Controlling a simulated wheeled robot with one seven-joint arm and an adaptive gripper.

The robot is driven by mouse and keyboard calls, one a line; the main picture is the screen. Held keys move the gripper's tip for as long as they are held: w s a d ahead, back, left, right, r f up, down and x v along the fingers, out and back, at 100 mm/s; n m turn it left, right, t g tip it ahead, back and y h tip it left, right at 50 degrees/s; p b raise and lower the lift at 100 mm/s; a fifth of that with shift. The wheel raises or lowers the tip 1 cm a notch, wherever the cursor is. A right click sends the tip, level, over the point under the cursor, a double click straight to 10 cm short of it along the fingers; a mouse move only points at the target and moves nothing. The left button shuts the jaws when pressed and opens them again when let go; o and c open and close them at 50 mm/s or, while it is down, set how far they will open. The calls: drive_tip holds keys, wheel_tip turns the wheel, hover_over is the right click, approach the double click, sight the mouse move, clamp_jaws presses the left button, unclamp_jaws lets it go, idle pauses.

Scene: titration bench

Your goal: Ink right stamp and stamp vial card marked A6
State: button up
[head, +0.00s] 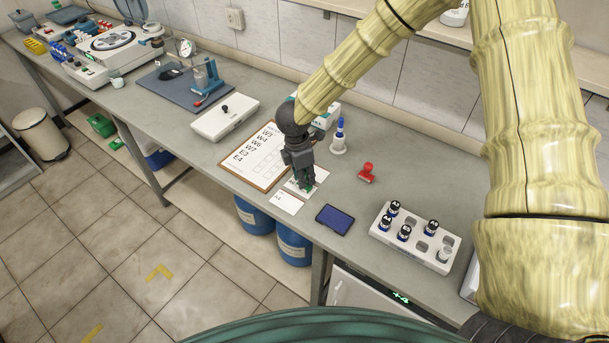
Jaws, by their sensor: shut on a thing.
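My gripper (306,186) points down over the bench and is shut on a small, mostly hidden thing with a bit of green showing, perhaps a stamp. It is over a white card (293,184); I cannot tell whether the held thing touches it. A second white card (287,203) lies just in front, its marking too small to read surely. A red stamp (367,173) stands on the bench to the right of my gripper. A dark blue ink pad (335,219) lies open to the front right of the cards.
A clipboard (229,171) with a handwritten list lies left of my gripper. A white rack (432,262) with several dark-capped vials stands at right. A blue-and-white bottle (339,138) stands behind. A white case (225,118) is further left. Bench between red stamp and rack is clear.

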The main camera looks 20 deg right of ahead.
drive_tip(key=shift+r, duration=0.1)
idle(0.3)
drive_tip(key=shift+r+p, duration=2.1)
drive_tip(key=shift+r, duration=1.3)
